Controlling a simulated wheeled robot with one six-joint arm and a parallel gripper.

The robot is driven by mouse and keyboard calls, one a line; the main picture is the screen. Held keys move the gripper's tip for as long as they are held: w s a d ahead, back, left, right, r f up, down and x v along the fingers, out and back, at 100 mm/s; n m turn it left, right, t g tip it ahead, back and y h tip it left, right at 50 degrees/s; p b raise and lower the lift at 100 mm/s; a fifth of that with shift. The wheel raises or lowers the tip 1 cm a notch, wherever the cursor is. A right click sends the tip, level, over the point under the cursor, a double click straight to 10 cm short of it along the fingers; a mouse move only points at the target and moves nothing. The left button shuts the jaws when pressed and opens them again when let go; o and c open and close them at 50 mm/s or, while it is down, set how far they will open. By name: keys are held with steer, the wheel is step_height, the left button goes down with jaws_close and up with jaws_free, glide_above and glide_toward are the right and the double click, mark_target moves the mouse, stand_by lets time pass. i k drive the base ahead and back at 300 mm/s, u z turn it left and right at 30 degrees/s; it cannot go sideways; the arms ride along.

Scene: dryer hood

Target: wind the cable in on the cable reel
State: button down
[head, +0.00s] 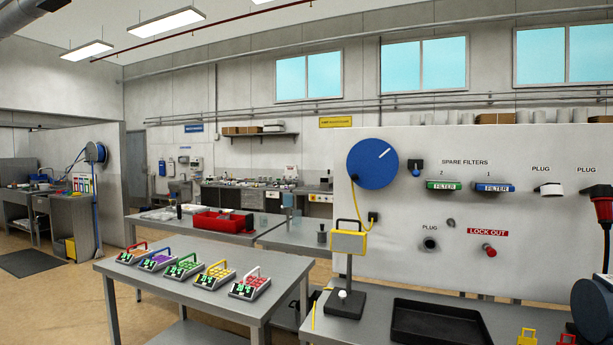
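A round blue disc (372,164) with a white stripe is mounted on the near wall panel and looks like the cable reel. A thin yellow cable (358,205) hangs from its lower left edge and loops to a small black fitting (373,217) below the disc. I cannot tell from this view which reel the task means. My gripper is not in view.
The panel (450,265) also bears filters, plugs and a red lock-out knob (489,250). Below are a yellow-headed stand (348,243) and a black tray (440,322). A table (190,300) with several coloured meters stands left. Floor is open at far left.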

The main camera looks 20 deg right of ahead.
mark_target(373, 163)
steer(key=u, duration=2.85)
steer(key=i, duration=0.15)
steer(key=z, duration=1.8)
steer(key=i, duration=0.85)
steer(key=z, duration=0.95)
steer(key=i, duration=0.7)
steer(key=z, duration=0.75)
